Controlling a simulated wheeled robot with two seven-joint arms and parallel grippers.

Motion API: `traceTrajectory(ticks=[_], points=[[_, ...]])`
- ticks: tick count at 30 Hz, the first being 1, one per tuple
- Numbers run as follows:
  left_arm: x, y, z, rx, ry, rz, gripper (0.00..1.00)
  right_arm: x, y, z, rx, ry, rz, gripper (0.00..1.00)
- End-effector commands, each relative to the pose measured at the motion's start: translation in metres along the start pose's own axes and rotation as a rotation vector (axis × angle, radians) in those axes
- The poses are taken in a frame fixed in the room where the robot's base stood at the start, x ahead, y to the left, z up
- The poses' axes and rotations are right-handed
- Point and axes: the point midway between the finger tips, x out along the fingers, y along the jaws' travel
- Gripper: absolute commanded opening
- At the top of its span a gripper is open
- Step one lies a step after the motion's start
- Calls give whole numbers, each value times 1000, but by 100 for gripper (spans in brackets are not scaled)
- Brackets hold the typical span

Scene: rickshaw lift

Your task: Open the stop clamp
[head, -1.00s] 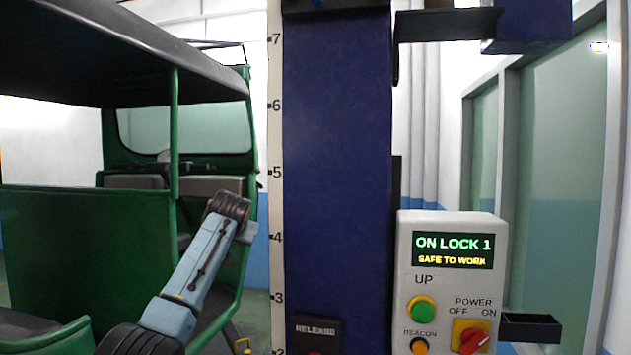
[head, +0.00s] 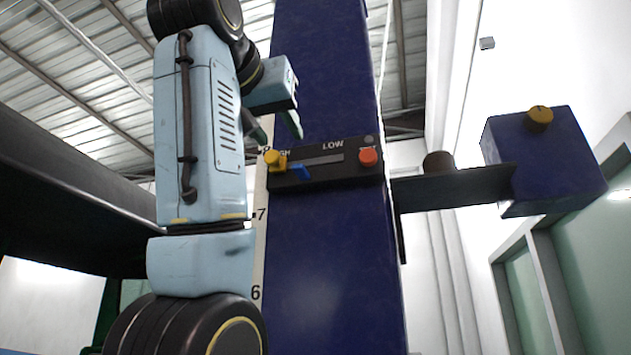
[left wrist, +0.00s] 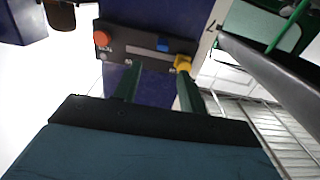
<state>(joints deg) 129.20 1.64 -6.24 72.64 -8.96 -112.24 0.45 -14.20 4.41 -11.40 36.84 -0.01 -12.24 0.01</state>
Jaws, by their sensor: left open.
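A black stop panel (head: 325,160) with a slot and the words HIGH and LOW is fixed on the blue post. A yellow knob or clamp (head: 273,158) sits at its HIGH end, with a blue tab (head: 299,172) beside it. I cannot tell for sure which part is the stop clamp. My left gripper (head: 280,138) is open and empty just above the panel's HIGH end. In the left wrist view, the open fingers (left wrist: 159,70) point at the panel; the yellow piece (left wrist: 183,63) is at the tip of the right-hand finger, contact unclear. The blue tab (left wrist: 163,45) lies between and beyond the fingertips.
An orange-red button (head: 368,157) is at the panel's LOW end. The blue post (head: 335,270) stands upright beside a numbered scale (head: 258,250). A bracket (head: 455,187) carries a blue box (head: 545,160) on the right. The rickshaw's dark roof (head: 75,170) is at left.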

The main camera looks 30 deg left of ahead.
Motion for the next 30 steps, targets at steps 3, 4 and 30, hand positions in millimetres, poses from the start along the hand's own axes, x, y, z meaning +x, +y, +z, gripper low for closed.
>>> traceTrajectory(ticks=[3, 4, 30], points=[[14, 0, -2, 0, -2, 0, 42, -9, -4, 24, 0, -37, -5, 36], [20, 0, -2, 0, -3, 0, 42, -12, -6, 35, 0, -55, -8, 36], [131, 0, 0, 0, 0, 0, 42, -54, -4, 44, -3, -79, -7, 36]])
